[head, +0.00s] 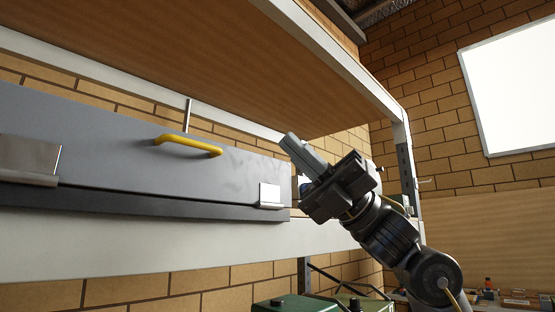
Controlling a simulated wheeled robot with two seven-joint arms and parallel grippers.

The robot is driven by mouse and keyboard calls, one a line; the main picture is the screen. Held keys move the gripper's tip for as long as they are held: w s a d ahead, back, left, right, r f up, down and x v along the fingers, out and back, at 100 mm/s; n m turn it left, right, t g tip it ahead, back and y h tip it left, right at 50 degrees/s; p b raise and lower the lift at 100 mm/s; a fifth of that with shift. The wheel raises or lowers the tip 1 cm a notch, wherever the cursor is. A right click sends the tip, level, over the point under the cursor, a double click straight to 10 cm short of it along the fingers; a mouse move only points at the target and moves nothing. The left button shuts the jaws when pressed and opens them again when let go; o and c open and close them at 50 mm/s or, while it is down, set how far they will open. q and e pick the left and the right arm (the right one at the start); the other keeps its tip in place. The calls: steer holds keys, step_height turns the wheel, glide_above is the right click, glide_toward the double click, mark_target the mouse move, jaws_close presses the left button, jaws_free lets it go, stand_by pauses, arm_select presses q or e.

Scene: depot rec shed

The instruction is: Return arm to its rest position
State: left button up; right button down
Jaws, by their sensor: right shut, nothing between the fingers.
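My right gripper (303,155) is raised at the right end of a long grey case (110,150), in front of the shelf. Its fingers are shut with nothing between them, and they point up and to the left. The black and grey arm comes up from the lower right. The case has a yellow handle (188,144) on its front and metal latches, one of them (270,195) near its right end. The gripper is apart from the handle. My left gripper is not in view.
The case stands on a white-edged shelf (180,250). A wooden upper shelf (220,60) hangs over it, with a metal post (405,165) close to my right arm. Green boxes (297,303) sit below. Small items (515,300) lie at the lower right. A white board (510,85) hangs on the brick wall.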

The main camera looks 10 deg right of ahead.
steer(key=shift+d, duration=0.25)
steer(key=shift+w, duration=0.1)
